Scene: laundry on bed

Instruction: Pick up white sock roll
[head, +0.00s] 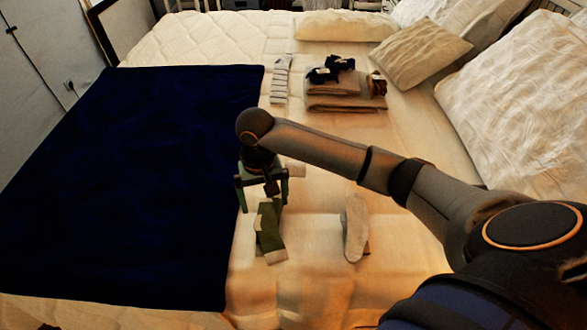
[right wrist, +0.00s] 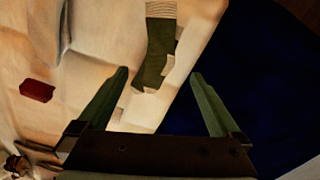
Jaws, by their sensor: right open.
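My right gripper (head: 262,195) points down over the blanket's edge, open and empty. Its two green fingers are spread wide in the right wrist view (right wrist: 160,74). My left gripper is not in view.
A green sock (head: 268,232) lies just in front of the gripper, and a pale sock (head: 355,228) lies to its right. A dark blue blanket (head: 130,170) covers the left. Folded clothes (head: 345,92) and pillows (head: 420,52) are behind. A red object (right wrist: 37,91) shows in the right wrist view.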

